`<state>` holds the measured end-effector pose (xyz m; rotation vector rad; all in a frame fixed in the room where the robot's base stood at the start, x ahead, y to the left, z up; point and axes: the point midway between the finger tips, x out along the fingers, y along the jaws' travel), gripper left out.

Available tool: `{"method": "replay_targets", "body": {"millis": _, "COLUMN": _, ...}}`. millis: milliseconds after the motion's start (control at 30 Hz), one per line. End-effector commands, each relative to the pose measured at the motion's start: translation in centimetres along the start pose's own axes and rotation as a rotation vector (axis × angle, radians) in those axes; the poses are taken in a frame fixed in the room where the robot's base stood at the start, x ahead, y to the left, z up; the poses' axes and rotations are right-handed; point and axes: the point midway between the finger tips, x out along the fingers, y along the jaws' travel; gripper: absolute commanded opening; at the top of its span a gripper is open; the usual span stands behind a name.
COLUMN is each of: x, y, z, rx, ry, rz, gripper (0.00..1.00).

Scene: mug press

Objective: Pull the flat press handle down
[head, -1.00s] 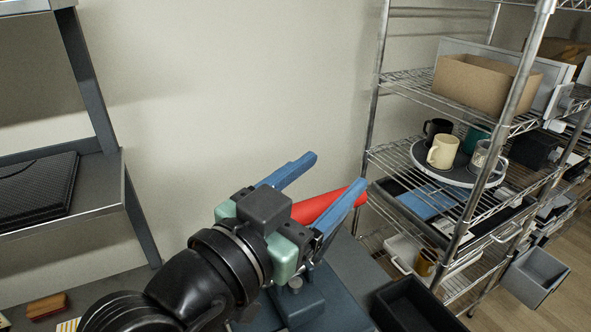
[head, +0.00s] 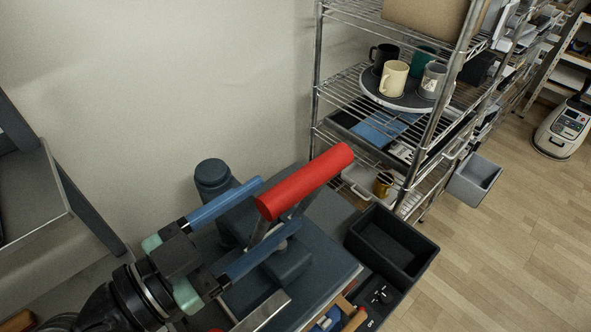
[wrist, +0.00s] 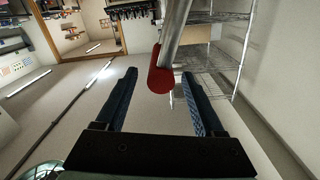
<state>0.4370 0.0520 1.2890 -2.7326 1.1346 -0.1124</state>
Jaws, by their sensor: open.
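The press handle is a thick red cylinder (head: 305,182) on metal arms, raised above the dark blue-grey press (head: 285,268). My gripper (head: 278,203) is open, with two long blue fingers reaching in from the lower left. In the head view the fingertips are beside the handle's near end. In the wrist view the red handle (wrist: 160,80) lies in line with the gap between the fingertips, around their level. I see no clear contact; exact depth is hard to tell. The fingers hide part of the press.
A black bin (head: 390,245) stands right of the press. A wire shelf at the back right holds a round tray (head: 372,92) with mugs, including a cream mug (head: 394,78). A grey shelf stands at the left. Open wooden floor (head: 500,265) lies at the right.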

Motion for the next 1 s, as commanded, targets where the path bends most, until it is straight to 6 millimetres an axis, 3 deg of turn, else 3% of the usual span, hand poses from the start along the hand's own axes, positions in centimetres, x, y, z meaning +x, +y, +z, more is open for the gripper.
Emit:
{"method": "replay_targets", "body": {"millis": 100, "x": 2.4, "y": 0.0, "z": -0.4, "rx": -0.003, "ry": 0.0, "rz": 0.003, "gripper": 0.7}}
{"method": "replay_targets", "body": {"millis": 300, "x": 5.0, "y": 0.0, "z": -0.2, "rx": -0.002, "ry": 0.0, "rz": 0.001, "gripper": 0.7}}
{"method": "replay_targets", "body": {"millis": 700, "x": 5.8, "y": 0.0, "z": 0.1, "rx": 0.0, "ry": -0.001, "rz": -0.002, "gripper": 0.7}}
{"method": "replay_targets", "body": {"millis": 1000, "x": 5.8, "y": 0.0, "z": 0.0, "rx": 0.0, "ry": -0.001, "rz": -0.002, "gripper": 0.18}}
